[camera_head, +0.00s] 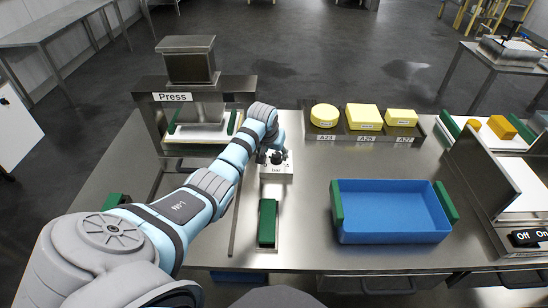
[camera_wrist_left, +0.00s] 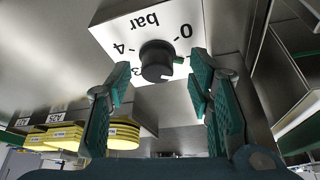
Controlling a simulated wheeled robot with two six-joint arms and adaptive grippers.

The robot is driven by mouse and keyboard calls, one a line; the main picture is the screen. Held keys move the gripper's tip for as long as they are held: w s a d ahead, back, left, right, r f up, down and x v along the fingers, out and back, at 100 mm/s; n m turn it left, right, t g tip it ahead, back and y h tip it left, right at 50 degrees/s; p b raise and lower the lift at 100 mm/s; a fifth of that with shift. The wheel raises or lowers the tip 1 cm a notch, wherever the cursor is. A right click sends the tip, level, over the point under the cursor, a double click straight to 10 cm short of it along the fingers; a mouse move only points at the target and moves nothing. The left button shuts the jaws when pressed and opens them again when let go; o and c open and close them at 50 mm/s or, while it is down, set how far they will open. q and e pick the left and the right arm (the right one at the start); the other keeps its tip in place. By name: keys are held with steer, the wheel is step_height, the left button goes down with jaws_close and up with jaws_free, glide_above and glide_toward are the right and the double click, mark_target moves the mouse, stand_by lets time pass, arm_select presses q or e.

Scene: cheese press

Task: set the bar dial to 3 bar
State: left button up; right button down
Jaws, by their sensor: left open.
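The bar dial is a round black knob (camera_wrist_left: 157,60) on a white plate (camera_wrist_left: 130,22) marked "bar", with 0, 3 and 4 readable upside down in the left wrist view. A small white mark shows at the knob's lower right edge there; I cannot tell its reading. In the head view the dial (camera_head: 278,157) sits right of the press, partly behind my gripper. My left gripper (camera_head: 268,153) is open at the dial; in the left wrist view its green-padded fingers (camera_wrist_left: 158,84) are spread either side of the knob, apart from it. My right gripper is out of view.
The press (camera_head: 188,90) stands behind my left arm. Yellow cheeses (camera_head: 363,117) sit on a labelled tray at the back. A blue crate (camera_head: 392,240) with green handles is at the right, and a green-topped block (camera_head: 267,222) lies in front of the dial.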

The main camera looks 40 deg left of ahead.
mark_target(278, 154)
arm_select(q)
steer(key=shift+w+a+f, duration=0.1)
steer(key=shift+w+f, duration=0.9)
steer(key=shift+w, duration=0.15)
steer(key=shift+s+r, duration=0.3)
steer(key=shift+s, duration=0.1)
steer(key=c, duration=0.3)
steer(key=shift+s+r, duration=0.1)
steer(key=shift+s, duration=0.05)
steer(key=c, duration=0.4)
jaws_close()
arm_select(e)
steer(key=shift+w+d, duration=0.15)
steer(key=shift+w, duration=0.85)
